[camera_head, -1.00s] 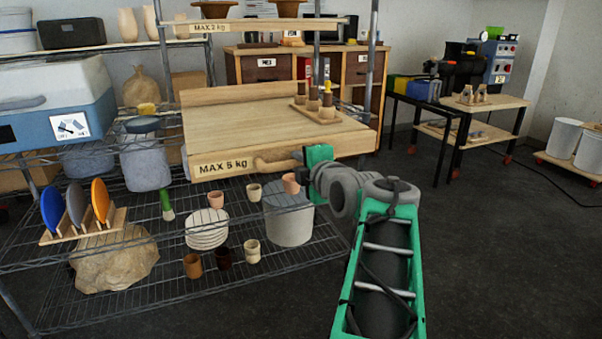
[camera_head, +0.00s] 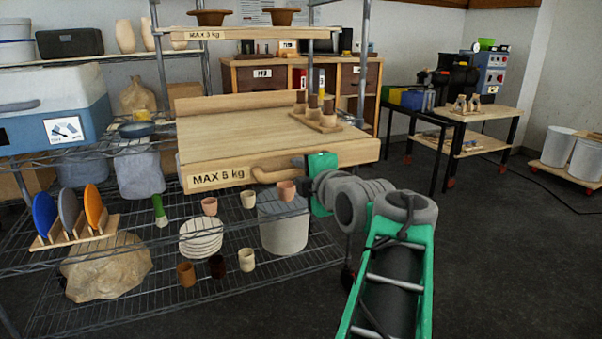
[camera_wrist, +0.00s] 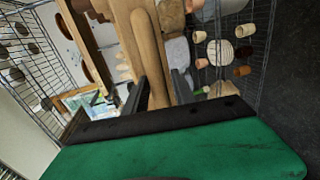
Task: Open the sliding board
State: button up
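The sliding board (camera_head: 235,133) is a pale wooden shelf on the wire rack, its front edge labelled "MAX 5 kg". Its wooden bar handle (camera_head: 272,175) runs along the front edge, and also shows in the wrist view (camera_wrist: 149,42). My gripper (camera_wrist: 158,90) is at the right part of the handle, with its two dark fingers on either side of the bar and close against it.
Brown cups on a small wooden tray (camera_head: 318,122) stand on the board's right side. Below are small cups, stacked plates (camera_head: 201,238) and a grey bucket (camera_head: 284,224). A plate rack (camera_head: 75,238) is at lower left. The floor (camera_head: 490,255) at right is clear.

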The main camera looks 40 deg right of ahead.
jog(key=shift+o, duration=0.7)
jog(key=shift+s, duration=0.3)
jog(key=b+v, duration=0.2)
jog(key=v, duration=0.5)
jog(key=shift+a, duration=0.2)
jog(key=shift+r, duration=0.1)
